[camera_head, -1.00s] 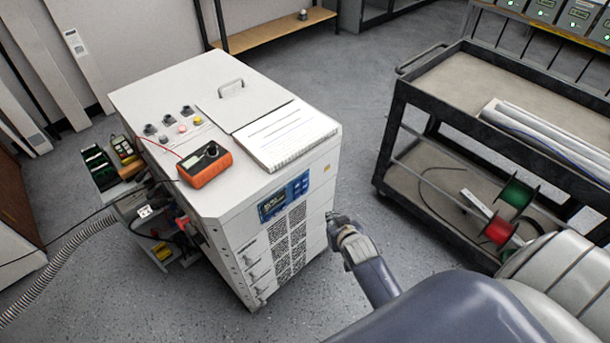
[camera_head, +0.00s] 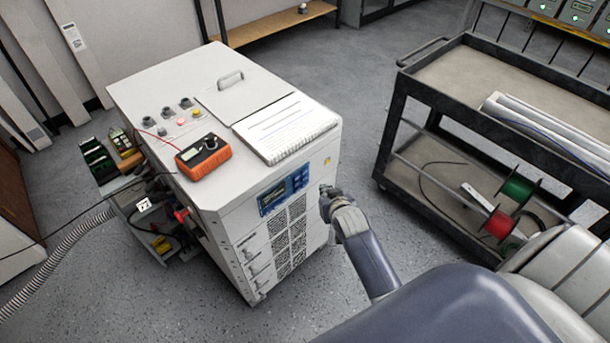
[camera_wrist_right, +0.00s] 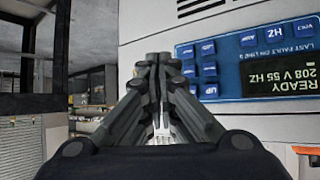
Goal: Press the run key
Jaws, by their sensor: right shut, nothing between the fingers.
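The blue control panel (camera_head: 284,192) is on the front face of the white cabinet. In the right wrist view the panel (camera_wrist_right: 240,62) appears upside down, with a dark display (camera_wrist_right: 281,79) reading "READY 208 V 55 HZ" and several blue keys. Legible keys include HZ (camera_wrist_right: 249,38) and UP (camera_wrist_right: 209,90); I cannot tell which is the run key, and the gripper may hide some keys. My right gripper (camera_head: 325,195) is shut and empty, just right of the panel near the cabinet's front. Its fingertips (camera_wrist_right: 158,62) show beside the keys; contact is not visible. My left gripper is out of view.
On the cabinet top are an orange meter (camera_head: 203,157), a notepad (camera_head: 286,129) and several knobs. A dark cart (camera_head: 455,100) with wire spools (camera_head: 499,224) stands at the right. Open floor lies between cabinet and cart. A ribbed hose (camera_head: 55,262) runs at lower left.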

